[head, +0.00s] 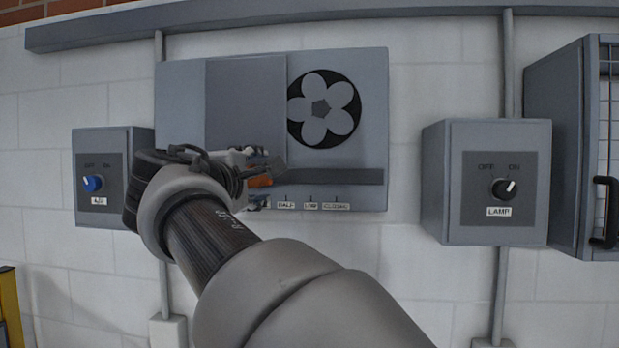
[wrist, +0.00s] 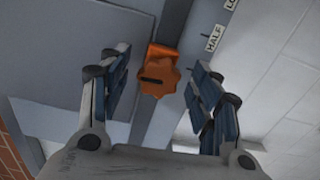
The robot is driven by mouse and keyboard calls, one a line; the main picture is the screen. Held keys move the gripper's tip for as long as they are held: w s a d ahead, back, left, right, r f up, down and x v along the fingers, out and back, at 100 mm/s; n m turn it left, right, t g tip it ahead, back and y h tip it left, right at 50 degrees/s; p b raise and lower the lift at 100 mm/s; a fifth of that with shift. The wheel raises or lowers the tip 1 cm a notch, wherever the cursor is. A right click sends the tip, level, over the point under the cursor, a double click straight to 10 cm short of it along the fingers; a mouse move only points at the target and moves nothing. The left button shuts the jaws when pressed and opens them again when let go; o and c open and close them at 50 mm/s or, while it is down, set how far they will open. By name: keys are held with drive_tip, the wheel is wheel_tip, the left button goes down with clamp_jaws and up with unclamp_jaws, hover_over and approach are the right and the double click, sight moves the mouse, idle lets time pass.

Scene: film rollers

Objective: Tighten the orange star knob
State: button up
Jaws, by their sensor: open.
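The orange star knob (wrist: 155,80) shows in the wrist view, with a dark slot mark across its face. It sits on an orange block over the dark slot of the grey panel (head: 375,120). My gripper (wrist: 155,88) is open, with one finger on each side of the knob and a visible gap to both. In the head view my gripper (head: 262,168) is at the panel's lower left, and only a bit of the orange knob (head: 260,181) shows past it. Whether the fingers reach the knob's depth is hard to tell.
A flat grey plate (head: 245,95) covers part of the panel beside a round fan opening (head: 324,108). Labels such as HALF (head: 286,205) run below the slot. A box with a blue switch (head: 93,184) is left, and a LAMP switch box (head: 504,188) is right.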

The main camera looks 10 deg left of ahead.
drive_tip(key=s, duration=0.7)
drive_tip(key=shift+s+a, duration=0.15)
drive_tip(key=shift+s, duration=0.05)
drive_tip(key=s+d+f+m+g+h+b, duration=0.1)
drive_tip(key=s+d+f+m+g+b, duration=0.2)
drive_tip(key=d+f, duration=1)
drive_tip(key=s+d+f+m+g+h+b, duration=0.25)
drive_tip(key=d+f+m+g, duration=0.25)
drive_tip(key=d+f, duration=0.8)
drive_tip(key=s+d+f+m+g+y+b, duration=0.1)
drive_tip(key=s+f+m, duration=0.4)
drive_tip(key=s+f, duration=0.5)
drive_tip(key=s+d+f+m+g+y+b, duration=0.2)
drive_tip(key=s+d+f+m+g+y, duration=0.1)
drive_tip(key=s+f, duration=0.7)
wheel_tip(320, 180, down, 4)
drive_tip(key=shift+s+d+f+m+g, duration=0.15)
drive_tip(key=shift+s+d+m+g, duration=0.15)
drive_tip(key=shift+d+m+g, duration=0.5)
drive_tip(key=shift+s+f+m, duration=0.2)
drive_tip(key=shift+f+m, duration=0.05)
drive_tip(key=shift+m, duration=0.05)
drive_tip(key=shift+c, duration=0.4)
